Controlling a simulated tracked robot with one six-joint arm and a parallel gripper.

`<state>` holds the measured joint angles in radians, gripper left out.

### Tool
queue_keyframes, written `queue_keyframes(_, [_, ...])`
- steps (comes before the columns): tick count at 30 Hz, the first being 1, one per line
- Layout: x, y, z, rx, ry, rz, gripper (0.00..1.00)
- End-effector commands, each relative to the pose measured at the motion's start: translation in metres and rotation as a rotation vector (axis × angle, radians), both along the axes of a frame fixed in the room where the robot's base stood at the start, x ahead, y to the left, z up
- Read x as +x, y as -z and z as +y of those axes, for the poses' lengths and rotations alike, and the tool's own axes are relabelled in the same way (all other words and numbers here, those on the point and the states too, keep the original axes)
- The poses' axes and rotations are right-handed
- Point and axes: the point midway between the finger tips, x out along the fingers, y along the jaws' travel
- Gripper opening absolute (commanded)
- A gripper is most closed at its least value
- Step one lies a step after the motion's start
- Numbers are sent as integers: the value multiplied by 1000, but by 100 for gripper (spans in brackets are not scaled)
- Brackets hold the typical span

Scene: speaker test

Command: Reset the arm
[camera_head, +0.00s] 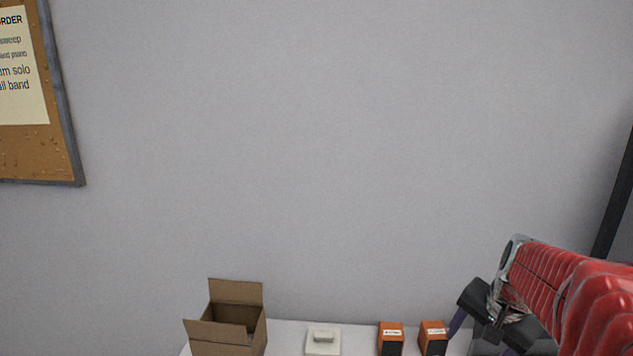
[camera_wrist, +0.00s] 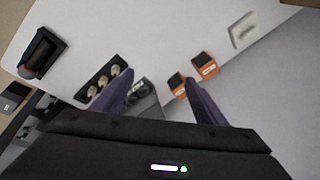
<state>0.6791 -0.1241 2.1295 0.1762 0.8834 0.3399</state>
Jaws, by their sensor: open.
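My red arm reaches in from the right in the head view. My gripper (camera_head: 484,338) is at the lower right, beside the right one of two orange-and-black boxes, and its lower part is cut off by the picture edge. In the wrist view my gripper (camera_wrist: 158,80) shows two purple fingers spread apart with nothing held between them. The left orange box (camera_head: 391,338) and the right orange box (camera_head: 433,336) stand on the white table (camera_head: 285,330).
An open cardboard box (camera_head: 228,325) and a pale block with a raised bar (camera_head: 322,342) stand left of the orange boxes. The wrist view also shows a black holder with three round pale tops (camera_wrist: 104,82) and a black device (camera_wrist: 42,52). A corkboard (camera_head: 40,150) hangs at left.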

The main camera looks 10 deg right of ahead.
Motion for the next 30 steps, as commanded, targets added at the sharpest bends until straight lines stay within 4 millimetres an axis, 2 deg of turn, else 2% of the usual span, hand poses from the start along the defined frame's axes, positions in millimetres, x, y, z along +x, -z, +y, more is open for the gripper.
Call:
queue_keyframes(1, [-3, -3, 18, -26, -81, 5, 66])
queue_keyframes(3, [-9, -4, 38, -60, -186, 15, 66])
queue_keyframes(12, [-38, -8, 115, -197, -577, 31, 66])
queue_keyframes(23, [-73, -14, 192, -317, -872, -28, 66])
queue_keyframes(30, [-82, -35, 235, -371, -1005, -133, 66])
